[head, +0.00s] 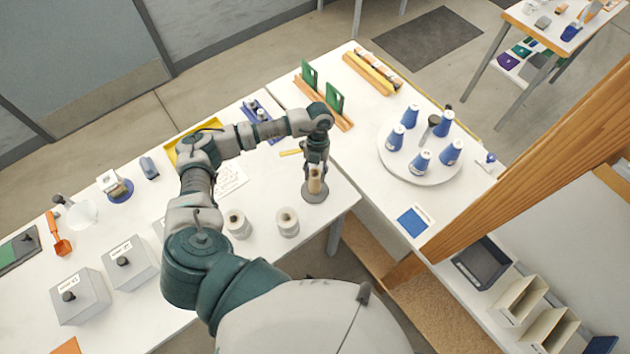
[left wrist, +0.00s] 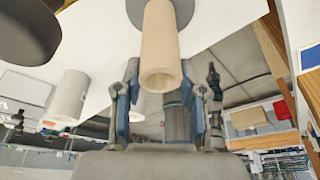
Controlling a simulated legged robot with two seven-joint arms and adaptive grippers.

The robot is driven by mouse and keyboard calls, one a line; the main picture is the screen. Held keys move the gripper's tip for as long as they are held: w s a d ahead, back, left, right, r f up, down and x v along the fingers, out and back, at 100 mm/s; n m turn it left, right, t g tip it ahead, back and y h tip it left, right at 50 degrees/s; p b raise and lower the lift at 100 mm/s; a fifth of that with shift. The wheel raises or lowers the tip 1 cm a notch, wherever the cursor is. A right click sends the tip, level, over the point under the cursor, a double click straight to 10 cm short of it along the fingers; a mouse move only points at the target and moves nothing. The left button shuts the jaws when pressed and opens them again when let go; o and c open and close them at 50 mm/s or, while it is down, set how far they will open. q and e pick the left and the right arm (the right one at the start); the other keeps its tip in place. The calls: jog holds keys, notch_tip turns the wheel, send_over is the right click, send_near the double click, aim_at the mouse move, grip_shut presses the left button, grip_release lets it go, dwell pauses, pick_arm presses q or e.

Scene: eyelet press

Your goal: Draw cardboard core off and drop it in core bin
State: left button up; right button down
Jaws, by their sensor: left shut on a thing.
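The tan cardboard core (head: 314,181) stands upright on a round grey base (head: 315,195) near the right front corner of the left table. My left gripper (head: 316,168) points down over the core and is shut on its upper part. In the left wrist view, the hollow end of the core (left wrist: 161,50) shows between the two blue-padded fingers (left wrist: 161,108), with the grey disc (left wrist: 158,5) at its far end. My right gripper is not in view. I cannot tell which container is the core bin.
Two white rolls (head: 238,223) and (head: 288,222) stand left of the core. A turntable (head: 420,176) with several blue cones is on the right table. A wooden post (head: 530,150) crosses the right side. Open-topped boxes (head: 520,299) are at lower right.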

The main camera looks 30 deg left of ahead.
pick_arm(q)
jog(key=shift+r, duration=0.25)
jog(key=shift+r+p, duration=2.05)
jog(key=shift+r, duration=0.5)
notch_tip(320, 180, up, 8)
jog(key=p, duration=0.1)
jog(key=shift+f, duration=0.1)
dwell(0.6)
